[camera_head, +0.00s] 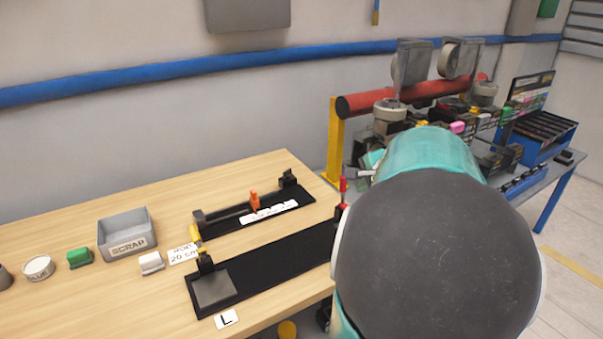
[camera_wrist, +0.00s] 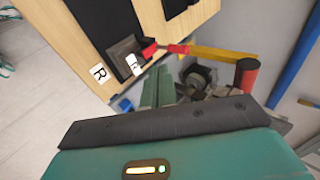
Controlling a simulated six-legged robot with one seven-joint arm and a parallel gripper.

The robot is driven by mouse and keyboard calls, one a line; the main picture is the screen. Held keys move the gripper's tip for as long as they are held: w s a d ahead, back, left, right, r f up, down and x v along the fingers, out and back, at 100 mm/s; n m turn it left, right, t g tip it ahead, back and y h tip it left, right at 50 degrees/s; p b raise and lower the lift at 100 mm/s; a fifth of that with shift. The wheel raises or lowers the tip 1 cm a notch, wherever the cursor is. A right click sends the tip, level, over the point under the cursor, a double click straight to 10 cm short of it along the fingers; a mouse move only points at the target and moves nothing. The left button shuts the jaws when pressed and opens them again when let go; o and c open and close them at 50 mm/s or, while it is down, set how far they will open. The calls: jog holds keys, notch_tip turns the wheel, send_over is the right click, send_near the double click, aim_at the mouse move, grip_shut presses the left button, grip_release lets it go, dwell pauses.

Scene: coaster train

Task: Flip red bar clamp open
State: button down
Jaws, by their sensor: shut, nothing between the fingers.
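The red bar clamp (camera_head: 343,186) stands at the right end of the front black mat (camera_head: 275,258), partly hidden by my arm in the head view. Its red handle points up there. In the wrist view the red clamp (camera_wrist: 178,48) shows at the table edge, beside a grey plate and a white piece (camera_wrist: 133,64). My gripper (camera_wrist: 159,82) shows as two teal fingers close together, shut and empty, pointing toward the clamp area. They look apart from the handle, though depth is hard to judge. In the head view my arm hides the gripper.
An orange clamp (camera_head: 254,200) stands on the rear mat. The SCRAP bin (camera_head: 127,233), a green block (camera_head: 79,257) and a white block (camera_head: 151,262) are at left. A yellow post (camera_head: 335,140) with a red tube (camera_head: 400,98) rises behind the clamp, beside a cluttered grey bench.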

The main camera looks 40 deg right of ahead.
jog(key=shift+s+d+f+m, duration=0.1)
jog(key=shift+s+d+m, duration=0.2)
jog(key=shift+d, duration=0.25)
jog(key=shift+s+d+f+m, duration=0.1)
jog(key=shift+s+d+m, duration=0.15)
jog(key=shift+d, duration=0.3)
jog(key=shift+s, duration=0.1)
jog(key=x, duration=0.9)
jog(key=shift+d, duration=0.1)
jog(key=w, duration=0.1)
jog(key=w+d, duration=0.1)
jog(key=w, duration=0.1)
jog(key=shift+w+d+f, duration=0.2)
jog(key=shift+w+f, duration=0.1)
jog(key=shift+w+d, duration=0.25)
jog(key=shift+w, duration=0.15)
jog(key=shift+w, duration=0.1)
